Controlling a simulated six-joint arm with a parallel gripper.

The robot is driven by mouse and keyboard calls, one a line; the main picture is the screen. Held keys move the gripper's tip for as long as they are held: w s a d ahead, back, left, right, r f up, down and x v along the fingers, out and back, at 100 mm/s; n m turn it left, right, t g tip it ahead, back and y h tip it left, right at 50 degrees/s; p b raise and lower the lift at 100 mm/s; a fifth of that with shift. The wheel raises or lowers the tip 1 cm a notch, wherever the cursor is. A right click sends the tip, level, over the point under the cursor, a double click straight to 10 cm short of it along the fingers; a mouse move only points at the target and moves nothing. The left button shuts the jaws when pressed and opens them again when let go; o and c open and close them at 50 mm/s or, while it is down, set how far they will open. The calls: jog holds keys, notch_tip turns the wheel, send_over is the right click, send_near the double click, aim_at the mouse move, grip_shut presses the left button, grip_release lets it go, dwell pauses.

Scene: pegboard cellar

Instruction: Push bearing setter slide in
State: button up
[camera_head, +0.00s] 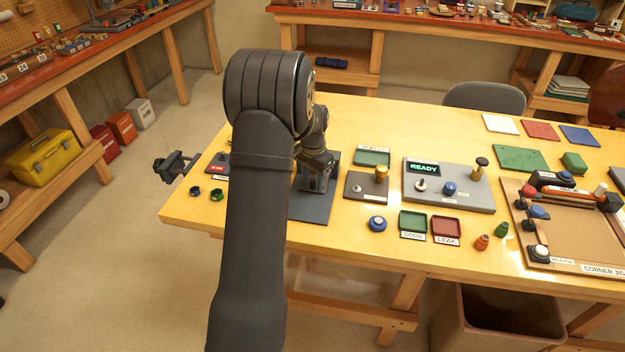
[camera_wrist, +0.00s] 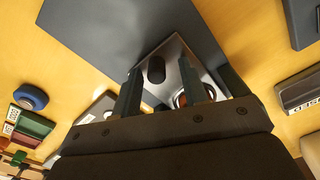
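The bearing setter appears to be the unit on a dark grey base plate (camera_head: 312,208), left of the table's middle; my arm hides most of it in the head view. In the wrist view the dark plate (camera_wrist: 120,30) carries a shiny metal block (camera_wrist: 178,55) with a black round knob (camera_wrist: 156,70) and a copper-coloured ring (camera_wrist: 181,99). Which part is the slide I cannot tell. My gripper (camera_wrist: 163,88) is above this unit, its two fingers apart with the knob showing between them. Whether a finger touches the block is unclear.
Green and blue nuts (camera_head: 217,194) lie left. A vise-like clamp (camera_head: 175,167) sits at the left edge.

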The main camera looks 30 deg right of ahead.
jog(key=shift+r, duration=0.1)
notch_tip(320, 180, up, 17)
dwell(0.6)
jog(key=shift+s, duration=0.1)
dwell(0.3)
notch_tip(320, 180, down, 18)
jog(key=shift+r, duration=0.25)
jog(key=shift+a, duration=0.15)
jog(key=shift+r, duration=0.1)
dwell(0.3)
